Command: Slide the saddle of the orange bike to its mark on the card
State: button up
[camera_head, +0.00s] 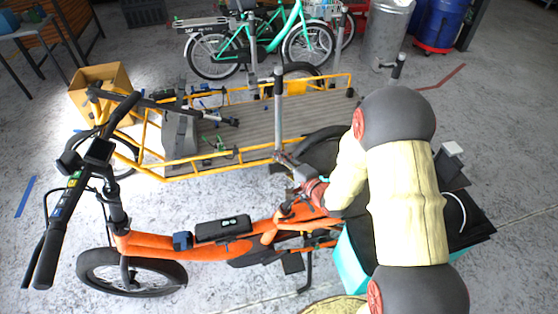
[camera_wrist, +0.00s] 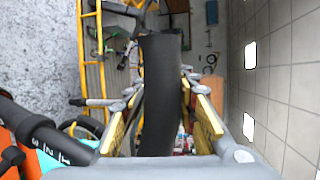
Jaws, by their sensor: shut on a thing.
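The orange bike (camera_head: 190,246) stands across the front of the head view, its handlebar at the left. My gripper (camera_wrist: 162,92) is shut on the black saddle (camera_wrist: 160,110), with a yellow-padded finger on each side of it. A black post with white numbers (camera_wrist: 52,143) shows at the lower left of the wrist view, beside the orange frame. Which number lines up with its collar cannot be told. I cannot make out the card in either view.
A yellow cargo bike (camera_head: 210,168) with a slatted deck stands close behind the orange bike. A cardboard box (camera_head: 98,88), a green bike (camera_head: 262,42), a metal bin (camera_head: 388,32) and a blue barrel (camera_head: 440,22) stand farther back.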

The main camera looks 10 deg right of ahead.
jog(key=shift+r, duration=0.1)
grip_shut()
jog(key=shift+a+f+b, duration=0.15)
jog(key=shift+a+f, duration=0.05)
jog(key=shift+f, duration=0.45)
jog(key=shift+a+f+b, duration=0.15)
jog(key=shift+a+f, duration=0.05)
jog(key=shift+f, duration=0.4)
jog(key=o, duration=1)
grip_release()
jog(key=shift+o, duration=0.2)
